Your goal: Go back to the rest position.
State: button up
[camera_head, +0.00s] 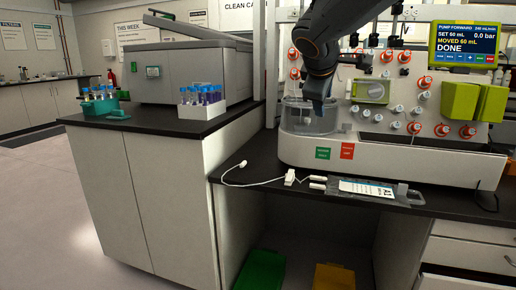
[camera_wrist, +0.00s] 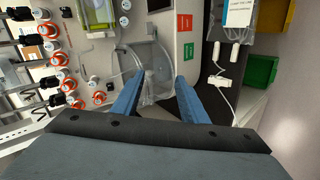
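My gripper (camera_head: 318,98) hangs from my dark arm in front of the cell processor (camera_head: 400,155), just above a clear chamber (camera_head: 300,122) at its left end. In the wrist view my gripper (camera_wrist: 157,90) has its two blue fingers spread wide apart. The chamber (camera_wrist: 152,65) shows beyond and between them. I see nothing held in the fingers. The head view is too small to tell whether the fingertips touch the chamber.
Valves with red rings (camera_head: 425,82) and a green-faced pump (camera_head: 371,91) crowd the panel. A screen (camera_head: 464,45) reads DONE. A clear bag with a label (camera_head: 365,189) and a white tube (camera_head: 250,183) lie on the black counter. A tube rack (camera_head: 203,108) stands left.

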jog(key=s+a+f+m+g+y, duration=0.1)
jog(key=s+a+f+m+g, duration=0.15)
jog(key=s+f, duration=0.8)
jog(key=s+a+f+m+g+y, duration=0.2)
jog(key=s+f+m+g, duration=0.35)
jog(key=s, duration=0.75)
jog(key=s+a+f+m+g+y, duration=0.1)
jog(key=s+a+f+g, duration=0.1)
jog(key=s+f, duration=0.9)
jog(key=d+r+m+p, duration=0.3)
jog(key=d+r+p, duration=0.5)
jog(key=p, duration=0.8)
jog(key=shift+s+d+r, duration=0.2)
jog(key=shift+d+r, duration=0.1)
jog(key=shift+r, duration=0.9)
jog(key=shift+c, duration=1.1)
jog(key=shift+a, duration=0.15)
